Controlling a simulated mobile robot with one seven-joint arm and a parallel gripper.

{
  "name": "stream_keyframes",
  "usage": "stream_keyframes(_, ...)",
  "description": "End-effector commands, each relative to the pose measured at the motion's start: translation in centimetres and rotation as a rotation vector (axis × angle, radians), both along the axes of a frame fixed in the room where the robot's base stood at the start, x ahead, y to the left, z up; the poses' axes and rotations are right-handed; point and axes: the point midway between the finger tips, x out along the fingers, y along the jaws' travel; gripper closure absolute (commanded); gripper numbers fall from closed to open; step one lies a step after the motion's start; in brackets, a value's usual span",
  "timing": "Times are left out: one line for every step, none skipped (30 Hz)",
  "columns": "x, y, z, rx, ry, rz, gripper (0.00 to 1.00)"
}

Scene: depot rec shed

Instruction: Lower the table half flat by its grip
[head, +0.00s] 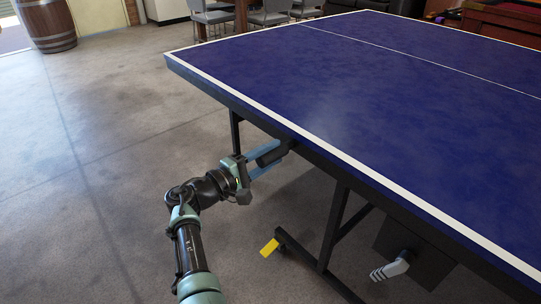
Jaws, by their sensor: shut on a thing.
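The blue table half (330,85), with white edge lines, fills the right of the head view. Its top lies close to level; I cannot tell whether it is fully flat. A dark grip (273,153) sits under its near edge. My gripper (265,163) is shut on this grip, reaching in from the lower left just below the table edge. The fingers partly cover the grip. The dark leg frame (333,225) stands under the table, with a wheel at its foot.
A grey lever (392,268) sticks out under the table at lower right. A yellow piece (269,247) is by the wheel. Chairs (270,13) and a barrel (47,24) stand at the back. The concrete floor (90,150) on the left is clear.

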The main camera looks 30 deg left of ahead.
Motion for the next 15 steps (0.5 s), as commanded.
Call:
stream_keyframes(-0.08,-0.39,-0.59,-0.010,0.008,-0.009,1.00)
stream_keyframes(-0.09,-0.40,-0.63,-0.010,0.009,-0.008,1.00)
stream_keyframes(-0.09,-0.41,-0.69,-0.011,0.009,-0.008,1.00)
stream_keyframes(-0.10,-0.42,-0.72,-0.010,0.010,-0.008,1.00)
stream_keyframes(-0.11,-0.42,-0.76,-0.010,0.010,-0.008,1.00)
stream_keyframes(-0.11,-0.44,-0.81,-0.011,0.012,-0.008,1.00)
stream_keyframes(-0.12,-0.45,-0.85,-0.011,0.013,-0.009,0.53)
stream_keyframes(-0.13,-0.45,-0.88,-0.011,0.013,-0.009,0.47)
stream_keyframes(-0.12,-0.44,-0.88,-0.010,0.012,-0.009,0.40)
stream_keyframes(-0.12,-0.43,-0.86,-0.010,0.012,-0.008,0.35)
stream_keyframes(-0.11,-0.40,-0.82,-0.009,0.012,-0.008,0.29)
stream_keyframes(-0.10,-0.38,-0.78,-0.008,0.011,-0.006,0.28)
stream_keyframes(-0.10,-0.35,-0.75,-0.007,0.011,-0.006,0.28)
stream_keyframes(-0.09,-0.33,-0.70,-0.007,0.011,-0.005,0.28)
stream_keyframes(-0.08,-0.30,-0.67,-0.006,0.010,-0.005,0.28)
